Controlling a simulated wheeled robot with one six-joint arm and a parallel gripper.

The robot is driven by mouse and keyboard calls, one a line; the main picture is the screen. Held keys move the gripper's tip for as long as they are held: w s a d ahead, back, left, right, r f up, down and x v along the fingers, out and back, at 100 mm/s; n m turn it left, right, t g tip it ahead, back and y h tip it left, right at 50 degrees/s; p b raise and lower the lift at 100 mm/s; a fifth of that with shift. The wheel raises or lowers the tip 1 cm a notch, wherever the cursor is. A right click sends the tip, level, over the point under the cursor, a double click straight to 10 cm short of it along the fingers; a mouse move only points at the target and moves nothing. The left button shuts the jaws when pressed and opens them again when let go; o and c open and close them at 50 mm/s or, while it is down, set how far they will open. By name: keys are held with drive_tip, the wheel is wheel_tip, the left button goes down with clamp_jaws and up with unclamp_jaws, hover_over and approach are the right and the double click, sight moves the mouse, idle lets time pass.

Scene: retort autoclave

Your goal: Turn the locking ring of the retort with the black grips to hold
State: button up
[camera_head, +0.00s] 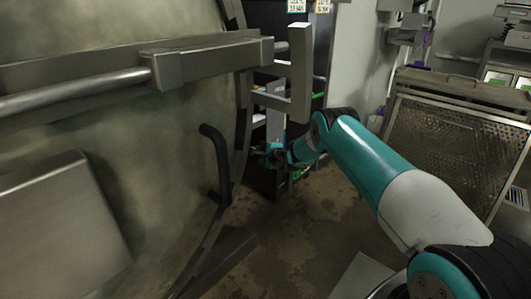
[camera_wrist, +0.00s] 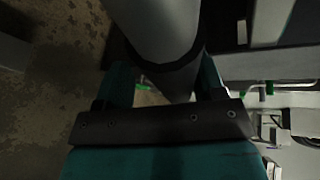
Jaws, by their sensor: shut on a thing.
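The retort door (camera_head: 110,130) fills the left of the head view as a big, stained metal disc. The dark locking ring (camera_head: 241,140) runs along its right edge. A bent black grip (camera_head: 214,160) stands out from the ring's lower part. My gripper (camera_head: 270,156) is just right of the ring, small and partly dark. In the wrist view, my gripper's teal fingers (camera_wrist: 165,82) are on both sides of a thick, round grey bar (camera_wrist: 155,28), which looks like another grip. The gripper is shut on it. Where this bar joins the ring is hidden.
A horizontal metal bar (camera_head: 90,90) and an upright bracket (camera_head: 301,75) stick out in front of the door, above my gripper. A perforated metal crate (camera_head: 450,145) stands at the right. Stained floor (camera_head: 310,215) is open below my arm.

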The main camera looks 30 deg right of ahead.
drive_tip(key=shift+s+a+f, duration=0.1)
drive_tip(key=shift+s+f, duration=0.05)
drive_tip(key=p+v, duration=0.2)
drive_tip(key=v, duration=1.5)
drive_tip(key=shift+r+p, duration=0.25)
drive_tip(key=shift+p, duration=0.1)
